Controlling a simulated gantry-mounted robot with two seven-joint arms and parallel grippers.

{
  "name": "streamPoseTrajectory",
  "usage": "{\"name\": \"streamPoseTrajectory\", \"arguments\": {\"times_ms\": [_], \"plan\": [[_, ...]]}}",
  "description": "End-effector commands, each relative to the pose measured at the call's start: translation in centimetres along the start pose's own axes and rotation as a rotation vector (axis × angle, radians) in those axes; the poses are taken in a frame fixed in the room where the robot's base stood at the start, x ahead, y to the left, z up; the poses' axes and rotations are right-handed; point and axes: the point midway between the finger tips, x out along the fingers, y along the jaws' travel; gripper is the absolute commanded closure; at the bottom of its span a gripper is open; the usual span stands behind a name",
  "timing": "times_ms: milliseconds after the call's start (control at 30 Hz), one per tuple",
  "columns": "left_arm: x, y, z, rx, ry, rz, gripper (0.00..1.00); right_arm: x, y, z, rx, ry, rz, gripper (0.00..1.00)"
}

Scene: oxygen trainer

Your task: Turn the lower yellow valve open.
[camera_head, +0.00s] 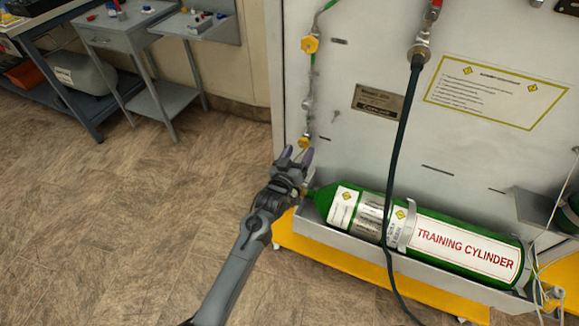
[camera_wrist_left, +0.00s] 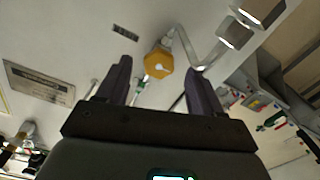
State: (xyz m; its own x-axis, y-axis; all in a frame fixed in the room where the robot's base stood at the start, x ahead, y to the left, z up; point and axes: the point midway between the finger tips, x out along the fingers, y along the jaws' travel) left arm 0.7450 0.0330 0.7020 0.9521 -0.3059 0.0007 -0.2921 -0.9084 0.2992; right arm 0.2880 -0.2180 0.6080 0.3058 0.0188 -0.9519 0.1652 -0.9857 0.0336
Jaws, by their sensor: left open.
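The lower yellow valve (camera_head: 304,141) is a small yellow knob on the pipe at the left edge of the grey panel. An upper yellow valve (camera_head: 310,44) sits above it on the same pipe. My left gripper (camera_head: 295,155) is open and empty, just below the lower valve in the head view. In the left wrist view a yellow hexagonal knob (camera_wrist_left: 158,64) shows beyond and between the two open fingers (camera_wrist_left: 158,85), apart from them. My right gripper is in neither view.
A green training cylinder (camera_head: 465,246) lies in a grey tray below the panel, close to the right of my left gripper. A dark hose (camera_head: 402,130) hangs in front of the panel. A grey cart (camera_head: 107,33) stands at the back left. The floor (camera_head: 120,220) on the left is clear.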

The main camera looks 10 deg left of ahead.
Motion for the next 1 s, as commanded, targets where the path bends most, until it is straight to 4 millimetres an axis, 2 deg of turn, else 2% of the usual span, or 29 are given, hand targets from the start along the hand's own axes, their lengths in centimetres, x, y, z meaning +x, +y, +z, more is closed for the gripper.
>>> {"name": "streamPoseTrajectory", "arguments": {"times_ms": [33, 200, 500, 700, 1000], "plan": [[-0.9, 0.1, -0.3, 0.0, -0.002, -0.001, 0.33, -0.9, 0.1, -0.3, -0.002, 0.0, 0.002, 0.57], [-3.7, 0.1, -0.3, 0.0, -0.002, 0.0, 0.33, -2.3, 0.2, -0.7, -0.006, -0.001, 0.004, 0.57], [-7.5, 0.1, -0.1, 0.0, -0.002, 0.0, 0.33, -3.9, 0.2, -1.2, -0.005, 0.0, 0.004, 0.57], [-8.4, 0.1, -0.1, 0.0, -0.001, 0.0, 0.33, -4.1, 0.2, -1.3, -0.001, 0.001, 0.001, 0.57], [-8.4, 0.0, 0.0, 0.001, 0.0, 0.001, 0.33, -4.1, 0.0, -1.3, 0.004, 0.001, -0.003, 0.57]]}}
